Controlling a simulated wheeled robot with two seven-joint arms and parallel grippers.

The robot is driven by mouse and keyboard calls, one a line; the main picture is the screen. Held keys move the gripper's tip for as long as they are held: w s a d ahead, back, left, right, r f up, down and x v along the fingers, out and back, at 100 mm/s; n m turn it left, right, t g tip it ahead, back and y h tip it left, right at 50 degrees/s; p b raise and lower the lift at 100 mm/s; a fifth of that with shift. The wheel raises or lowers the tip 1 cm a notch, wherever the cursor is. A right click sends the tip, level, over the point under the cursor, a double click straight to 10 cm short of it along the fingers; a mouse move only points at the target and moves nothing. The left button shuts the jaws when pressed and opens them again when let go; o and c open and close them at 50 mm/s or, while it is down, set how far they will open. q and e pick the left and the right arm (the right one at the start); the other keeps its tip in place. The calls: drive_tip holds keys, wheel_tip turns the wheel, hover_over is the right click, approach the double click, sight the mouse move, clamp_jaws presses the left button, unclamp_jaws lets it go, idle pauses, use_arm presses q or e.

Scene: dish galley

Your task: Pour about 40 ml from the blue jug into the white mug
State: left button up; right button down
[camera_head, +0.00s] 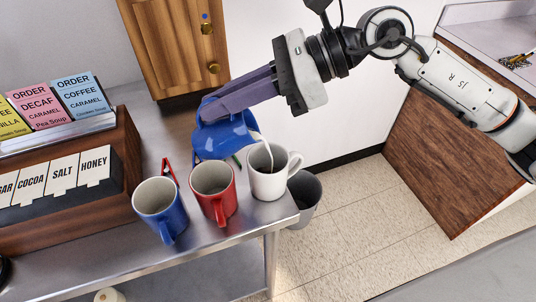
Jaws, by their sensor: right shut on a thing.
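The blue jug (222,138) is tilted to the right above the counter, with its spout over the white mug. A thin pale stream (266,149) runs from the spout into the white mug (270,180), which stands upright near the counter's right end. The liquid level inside the mug is hard to make out. My right gripper (222,100) comes from the upper right and is shut on the jug; the fingers hide part of it. My left gripper is not in view.
A red mug (213,196) stands close left of the white mug, and a blue mug (160,209) stands farther left. A wooden label box (60,205) and order cards (55,105) fill the left. A grey bin (304,192) is on the floor beyond the counter edge.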

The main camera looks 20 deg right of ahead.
sight(203, 102)
drive_tip(key=shift+a+y, duration=0.25)
drive_tip(key=shift+y, duration=0.05)
idle(0.5)
drive_tip(key=shift+d+f+b, duration=0.1)
drive_tip(key=shift+f+b, duration=0.1)
drive_tip(key=shift+b, duration=0.3)
drive_tip(key=shift+a+r+p, duration=0.2)
drive_tip(key=shift+r+p, duration=0.35)
drive_tip(key=shift+p, duration=0.35)
drive_tip(key=shift+a+b, duration=0.25)
drive_tip(key=shift+b, duration=0.1)
drive_tip(key=shift+w+a+r+h, duration=0.15)
drive_tip(key=shift+a+h, duration=0.15)
drive_tip(key=shift+h, duration=0.3)
drive_tip(key=shift+w+a+r+h, duration=0.15)
drive_tip(key=shift+a+h, duration=0.15)
drive_tip(key=shift+h, duration=0.3)
drive_tip(key=shift+f+h, duration=0.1)
drive_tip(key=shift+h, duration=0.3)
drive_tip(key=shift+a+r+h, duration=0.1)
drive_tip(key=shift+r+h, duration=0.15)
drive_tip(key=shift+h, duration=0.05)
drive_tip(key=shift+w+a+r+g+h, duration=0.1)
drive_tip(key=shift+a+g+h, duration=0.35)
drive_tip(key=shift+h, duration=0.55)
drive_tip(key=shift+a+f+h, duration=0.2)
drive_tip(key=shift+f+h, duration=0.05)
drive_tip(key=shift+h, duration=0.15)
